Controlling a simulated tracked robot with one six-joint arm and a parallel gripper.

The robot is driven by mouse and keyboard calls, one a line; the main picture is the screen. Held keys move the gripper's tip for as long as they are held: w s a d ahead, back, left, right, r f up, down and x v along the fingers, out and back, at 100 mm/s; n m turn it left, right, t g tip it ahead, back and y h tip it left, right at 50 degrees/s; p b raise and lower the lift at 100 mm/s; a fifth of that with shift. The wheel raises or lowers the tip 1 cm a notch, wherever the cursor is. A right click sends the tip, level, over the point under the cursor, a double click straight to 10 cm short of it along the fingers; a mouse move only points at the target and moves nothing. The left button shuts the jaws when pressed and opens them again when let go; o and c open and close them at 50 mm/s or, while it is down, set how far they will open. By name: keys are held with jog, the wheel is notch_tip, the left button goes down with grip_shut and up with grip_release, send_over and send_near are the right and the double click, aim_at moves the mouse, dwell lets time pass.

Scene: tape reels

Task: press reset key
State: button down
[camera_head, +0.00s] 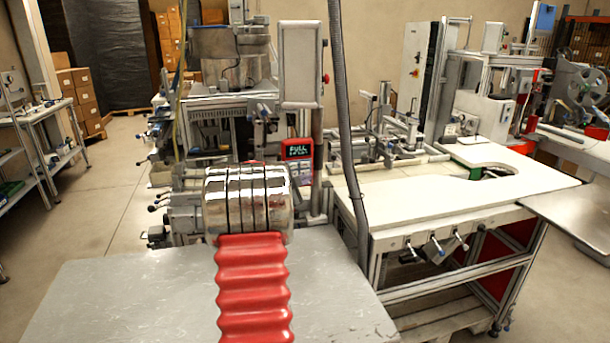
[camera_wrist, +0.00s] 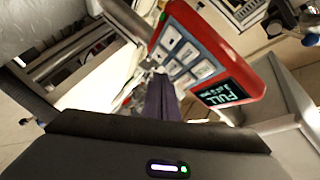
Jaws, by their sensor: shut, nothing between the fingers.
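A red counter box (camera_head: 299,150) with a dark display showing FULL stands behind my arm in the head view. In the wrist view the box (camera_wrist: 217,57) is tilted, with its lit FULL display (camera_wrist: 222,93) at the lower right and several pale keys (camera_wrist: 182,50) at the upper left. The key labels are too small to read, so I cannot tell which is reset. My gripper (camera_wrist: 163,80) is shut and empty, its dark fingers pointing toward the box beside the keys. I cannot tell whether the tips touch a key. In the head view my arm hides the gripper.
A grey post and hanging hose (camera_head: 347,120) stand right of the box. A white worktable (camera_head: 430,195) with machinery is farther right. A grey metal surface (camera_head: 130,295) lies in front. Machine frames crowd the space behind and left of the box.

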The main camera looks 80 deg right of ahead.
jog(key=shift+w+d, duration=0.1)
jog(key=shift+d, duration=0.05)
jog(key=shift+w+d, duration=0.15)
jog(key=shift+d, duration=0.1)
jog(key=shift+w+d, duration=0.15)
jog(key=shift+d, duration=0.15)
dwell(1.0)
jog(key=shift+a, duration=0.15)
jog(key=shift+s+a, duration=0.4)
jog(key=shift+a, duration=0.15)
jog(key=shift+a, duration=0.1)
dwell(0.3)
jog(key=shift+s+a, duration=0.4)
jog(key=shift+a, duration=0.3)
jog(key=shift+s+a, duration=0.45)
jog(key=shift+a, duration=0.2)
jog(key=shift+s+a, duration=0.4)
jog(key=shift+a, duration=0.3)
